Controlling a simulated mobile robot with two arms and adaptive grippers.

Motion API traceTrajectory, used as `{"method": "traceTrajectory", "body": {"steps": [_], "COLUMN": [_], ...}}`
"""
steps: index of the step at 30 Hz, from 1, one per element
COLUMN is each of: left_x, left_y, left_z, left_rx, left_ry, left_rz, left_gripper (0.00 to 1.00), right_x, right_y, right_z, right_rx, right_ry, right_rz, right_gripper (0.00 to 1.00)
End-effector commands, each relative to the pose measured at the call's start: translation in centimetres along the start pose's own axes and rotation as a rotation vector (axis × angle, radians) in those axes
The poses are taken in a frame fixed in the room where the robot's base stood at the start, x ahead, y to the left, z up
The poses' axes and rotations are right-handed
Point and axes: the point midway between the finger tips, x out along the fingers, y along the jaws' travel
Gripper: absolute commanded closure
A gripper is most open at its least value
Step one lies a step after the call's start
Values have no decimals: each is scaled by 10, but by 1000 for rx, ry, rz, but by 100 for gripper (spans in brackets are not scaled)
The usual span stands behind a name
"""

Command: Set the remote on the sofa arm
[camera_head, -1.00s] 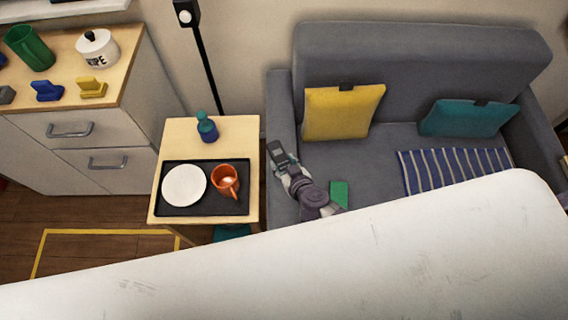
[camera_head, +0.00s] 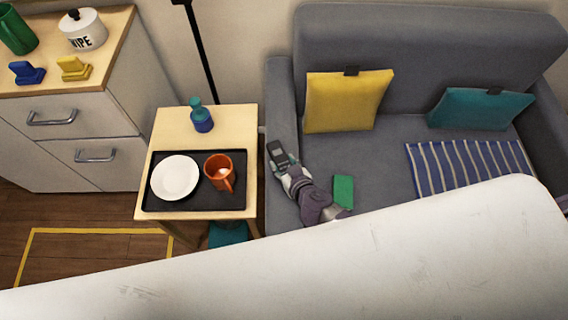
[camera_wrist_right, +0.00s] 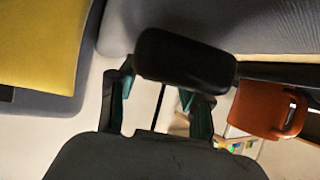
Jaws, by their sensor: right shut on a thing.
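The remote (camera_head: 277,151) is a small dark grey slab with a lighter patch. My right gripper (camera_head: 284,165) is shut on it and holds it over the left sofa arm (camera_head: 281,110). In the right wrist view the remote (camera_wrist_right: 185,60) is a dark rounded shape at the fingertips of my right gripper (camera_wrist_right: 160,90). Whether the remote touches the sofa arm cannot be told. My left gripper is not in view.
A side table (camera_head: 228,118) beside the sofa arm holds a black tray (camera_head: 200,202) with a white plate (camera_head: 175,177) and an orange mug (camera_head: 218,172). A blue bottle (camera_head: 202,117) stands behind. The seat carries a yellow cushion (camera_head: 345,100), green block (camera_head: 343,190) and striped cloth (camera_head: 465,165).

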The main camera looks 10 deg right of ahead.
Motion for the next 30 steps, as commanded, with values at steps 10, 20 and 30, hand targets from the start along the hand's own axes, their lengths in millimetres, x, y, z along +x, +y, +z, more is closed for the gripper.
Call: {"method": "traceTrajectory", "body": {"steps": [10,20,30], "left_x": [1,3,7], "left_y": [0,-1,-1], "left_z": [0,0,0], "left_rx": [-1,-2,-2], "left_ry": [0,0,1], "left_rz": [0,-1,-2], "left_gripper": [67,67,67], "right_x": [0,2,6], "right_y": [0,0,0], "right_z": [0,4,10], "right_rx": [0,0,0], "right_ry": [1,1,1], "right_rz": [0,0,0], "right_gripper": [94,94,94]}}
